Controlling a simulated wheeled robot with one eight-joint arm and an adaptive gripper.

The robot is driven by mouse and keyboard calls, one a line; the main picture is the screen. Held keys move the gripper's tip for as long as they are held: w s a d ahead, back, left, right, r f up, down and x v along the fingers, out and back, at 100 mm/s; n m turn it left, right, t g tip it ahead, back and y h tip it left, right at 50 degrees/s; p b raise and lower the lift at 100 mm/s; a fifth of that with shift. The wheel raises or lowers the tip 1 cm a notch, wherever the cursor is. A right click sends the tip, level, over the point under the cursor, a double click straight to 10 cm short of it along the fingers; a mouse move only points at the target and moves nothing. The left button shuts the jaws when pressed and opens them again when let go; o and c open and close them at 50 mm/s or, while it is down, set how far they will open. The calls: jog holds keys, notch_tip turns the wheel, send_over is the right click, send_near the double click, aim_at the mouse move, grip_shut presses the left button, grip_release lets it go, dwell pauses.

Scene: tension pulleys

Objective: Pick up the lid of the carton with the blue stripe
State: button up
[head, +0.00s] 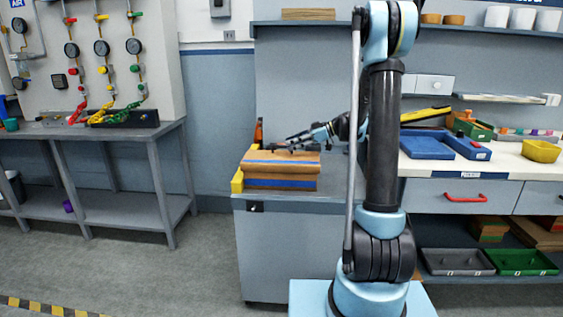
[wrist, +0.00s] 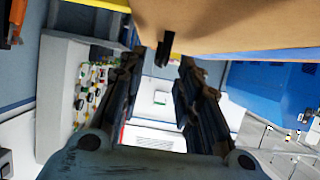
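The carton (head: 282,172) is brown, with blue stripes along its side, and stands on a grey cabinet in the head view. Its lid (head: 285,157) sits on top. In the wrist view a brown cardboard face (wrist: 235,22) fills the upper right. A small dark block (wrist: 165,50), perhaps a lid knob, sticks out from it between the finger lines. My gripper (head: 288,143) is sideways just above the lid. In the wrist view my gripper (wrist: 160,75) has its two fingers apart, with nothing clearly clamped. I cannot tell whether they touch the block.
A yellow piece (head: 237,180) stands at the carton's left edge, and an orange object (head: 258,132) stands behind it. A workbench (head: 505,163) with blue trays (head: 427,146) lies to the right. Open floor (head: 130,270) separates the cabinet from the left table.

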jog(key=shift+x, duration=1.4)
grip_shut()
jog(key=shift+r, duration=0.1)
